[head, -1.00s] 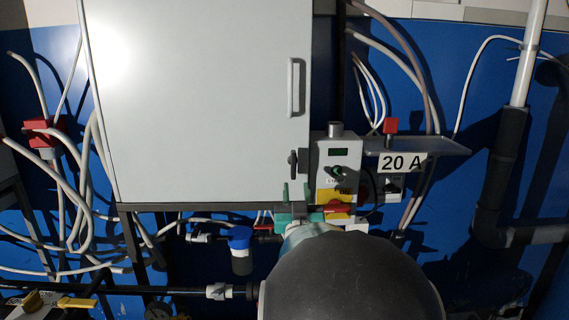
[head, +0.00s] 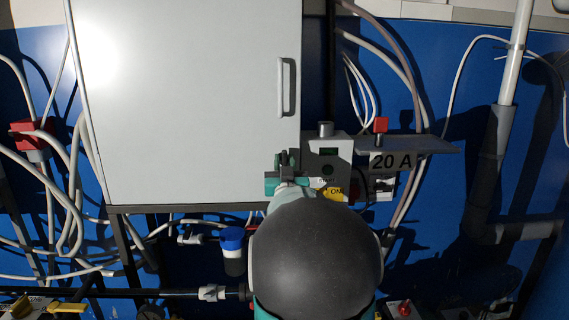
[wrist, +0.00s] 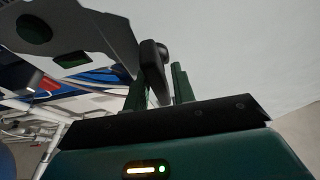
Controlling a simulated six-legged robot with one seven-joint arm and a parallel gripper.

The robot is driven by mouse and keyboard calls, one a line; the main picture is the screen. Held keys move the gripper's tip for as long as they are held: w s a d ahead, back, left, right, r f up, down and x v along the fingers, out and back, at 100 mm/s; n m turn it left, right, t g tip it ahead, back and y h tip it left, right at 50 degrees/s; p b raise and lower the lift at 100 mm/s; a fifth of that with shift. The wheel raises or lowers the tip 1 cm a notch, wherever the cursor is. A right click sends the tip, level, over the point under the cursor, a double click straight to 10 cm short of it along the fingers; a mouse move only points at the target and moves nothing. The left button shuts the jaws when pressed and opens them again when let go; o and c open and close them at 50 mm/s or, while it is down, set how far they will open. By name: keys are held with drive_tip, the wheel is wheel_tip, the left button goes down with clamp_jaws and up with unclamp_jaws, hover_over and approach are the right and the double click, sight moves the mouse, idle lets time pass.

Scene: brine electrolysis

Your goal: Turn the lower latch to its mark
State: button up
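The lower latch (wrist: 152,72) is a dark lever on the right edge of the grey cabinet door (head: 190,100), below the door handle. In the wrist view it stands between my two green fingers and fills the gap between them. My gripper (head: 287,160) is at the latch in the head view, its fingers close together on either side of the lever; it also shows in the wrist view (wrist: 160,92). The lever looks roughly upright in the head view, mostly covered by the fingers. I cannot make out its mark.
A shelf (head: 430,145) with a red-topped item and a "20 A" label (head: 391,162) juts out further right. A pale door handle (head: 287,87) is above. Cables hang at left.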

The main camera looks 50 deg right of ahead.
clamp_jaws()
drive_tip(key=shift+n+t+y, duration=0.3)
drive_tip(key=shift+n, duration=0.3)
drive_tip(key=n+t+y, duration=0.1)
drive_tip(key=n, duration=0.1)
drive_tip(key=n+y, duration=0.1)
drive_tip(key=n, duration=0.2)
drive_tip(key=shift+w+a+t, duration=0.1)
drive_tip(key=shift+t, duration=0.3)
drive_tip(key=n+y, duration=0.1)
drive_tip(key=n, duration=0.1)
drive_tip(key=n+y, duration=0.1)
drive_tip(key=n, duration=0.2)
drive_tip(key=shift+w+a+t, duration=0.1)
drive_tip(key=shift+t, duration=0.3)
drive_tip(key=shift+f+n+g+y, duration=0.2)
drive_tip(key=shift+n+y, duration=0.55)
drive_tip(key=shift+n, duration=1.15)
drive_tip(key=shift+f+n+g+y, duration=0.1)
drive_tip(key=shift+n+g+y, duration=0.5)
drive_tip(key=shift+n, duration=1.3)
drive_tip(key=shift+f+n+y, duration=0.1)
drive_tip(key=shift+n+y, duration=0.85)
drive_tip(key=shift+n, duration=0.95)
